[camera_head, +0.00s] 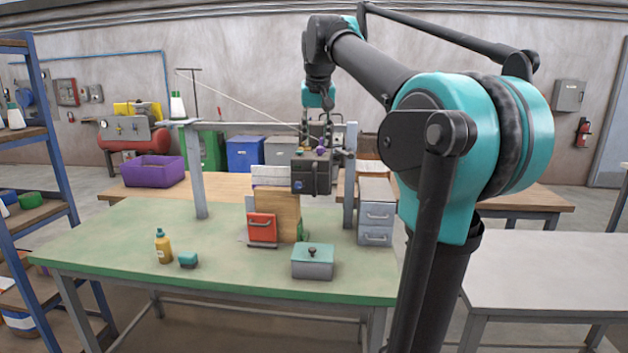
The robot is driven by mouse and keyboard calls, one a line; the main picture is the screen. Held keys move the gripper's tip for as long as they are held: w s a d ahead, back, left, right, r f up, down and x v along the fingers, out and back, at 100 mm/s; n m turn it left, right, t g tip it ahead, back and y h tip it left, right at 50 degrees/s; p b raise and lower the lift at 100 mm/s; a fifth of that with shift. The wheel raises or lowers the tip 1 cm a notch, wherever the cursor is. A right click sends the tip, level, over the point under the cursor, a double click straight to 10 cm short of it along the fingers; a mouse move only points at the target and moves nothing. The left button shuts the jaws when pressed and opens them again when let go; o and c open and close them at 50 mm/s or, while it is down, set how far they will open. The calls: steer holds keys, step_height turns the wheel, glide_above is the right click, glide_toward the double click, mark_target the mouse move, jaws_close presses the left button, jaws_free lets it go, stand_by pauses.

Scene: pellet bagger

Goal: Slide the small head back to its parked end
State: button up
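The small head (311,175) is a dark block hanging on the front of a grey overhead rail (240,127), towards the rail's right end. Small coloured knobs, one of them purple, show on its top. My gripper (318,142) points down at the top of the head, close to the purple knob. Its fingers are small and dark against the dark parts behind, so I cannot tell whether they touch or hold anything. My arm reaches in from the right.
The rail stands on two grey posts on a green table (110,238). Below the head are a wooden block (283,210) and a red drawer box (262,228). Grey drawers (376,215) stand by the right post. A lidded box (312,264) and yellow bottle (163,247) stand in front.

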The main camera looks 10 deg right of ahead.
mark_target(314, 174)
steer(key=x, duration=1.6)
steer(key=shift+w+f, duration=0.15)
steer(key=shift+f, duration=0.05)
steer(key=shift+c, duration=0.2)
jaws_close()
